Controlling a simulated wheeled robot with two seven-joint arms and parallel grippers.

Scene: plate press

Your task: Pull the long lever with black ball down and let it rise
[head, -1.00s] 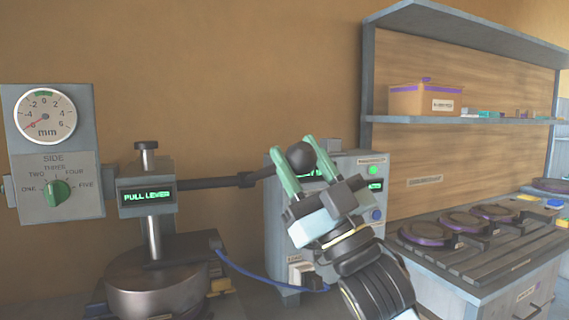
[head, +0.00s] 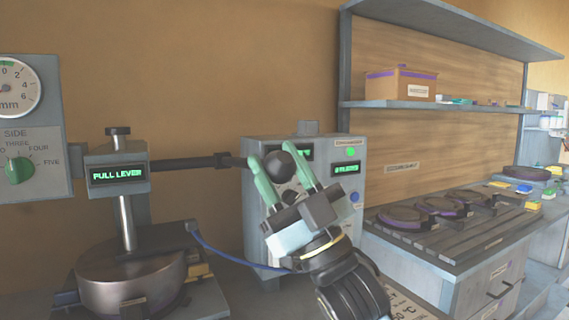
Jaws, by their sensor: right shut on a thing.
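The long dark lever (head: 192,163) reaches right from the press head, whose green display (head: 117,173) reads PULL LEVER. It looks about level and ends in a black ball (head: 279,164). My right gripper (head: 281,170) comes from the lower right, with its two green fingers on either side of the ball, shut on it. The press column stands above a round metal pot-like part (head: 131,281). My left gripper is not in view.
A grey control box (head: 258,217) with green displays and a lit green button stands behind my right gripper. A blue cable (head: 232,261) runs from the press to it. A gauge (head: 14,88) and dial panel is at left. A bench with several dark round plates (head: 404,215) is at right.

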